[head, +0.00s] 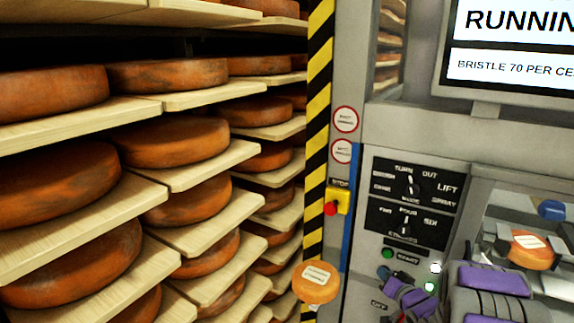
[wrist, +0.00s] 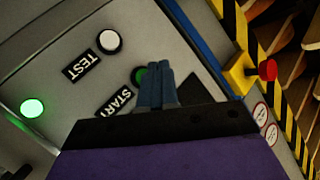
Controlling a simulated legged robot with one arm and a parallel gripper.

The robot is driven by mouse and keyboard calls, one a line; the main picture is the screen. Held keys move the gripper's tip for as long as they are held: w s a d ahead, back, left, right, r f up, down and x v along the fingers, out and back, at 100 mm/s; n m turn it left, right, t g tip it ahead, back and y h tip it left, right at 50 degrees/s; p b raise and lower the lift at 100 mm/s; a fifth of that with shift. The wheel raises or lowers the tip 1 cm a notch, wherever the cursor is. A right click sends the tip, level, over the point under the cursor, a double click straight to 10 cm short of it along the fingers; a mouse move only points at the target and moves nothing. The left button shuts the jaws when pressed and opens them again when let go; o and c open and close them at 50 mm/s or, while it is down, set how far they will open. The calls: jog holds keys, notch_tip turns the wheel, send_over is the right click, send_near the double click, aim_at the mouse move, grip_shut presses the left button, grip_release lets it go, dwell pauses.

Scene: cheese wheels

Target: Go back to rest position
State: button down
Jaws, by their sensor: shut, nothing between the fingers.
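My gripper (head: 387,272) is at the lower right of the head view, in front of the grey control panel (head: 363,240). In the wrist view its two blue fingers (wrist: 157,84) are pressed together with nothing between them. They partly cover a green button (wrist: 139,74) beside the START label (wrist: 115,101). I cannot tell whether the fingertips touch the panel. A white button (wrist: 109,40) sits by the TEST label (wrist: 82,67), and a green lamp (wrist: 32,107) glows at the left.
Shelves (head: 190,95) of orange cheese wheels (head: 175,140) fill the left. A striped post (head: 318,130) and a red stop button (head: 331,208) stand beside the panel. A labelled orange disc (head: 316,282) is below. A screen (head: 520,66) reading RUNNIN is above.

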jog(key=s+a+r+n+g, duration=0.1)
jog(key=s+a+r+g, duration=0.2)
jog(key=s, duration=1.2)
jog(key=s+a+r+n+g+h, duration=0.1)
jog(key=s+a+g, duration=0.7)
jog(key=s, duration=0.8)
jog(key=s+a+r+n+g, duration=0.2)
jog(key=s+a+r+g, duration=0.3)
jog(key=s, duration=1.1)
jog(key=a, duration=0.3)
jog(key=shift+s+a+n+g+h, duration=0.25)
jog(key=shift+n+g+h, duration=0.05)
jog(key=shift+n+h, duration=0.1)
dwell(2.6)
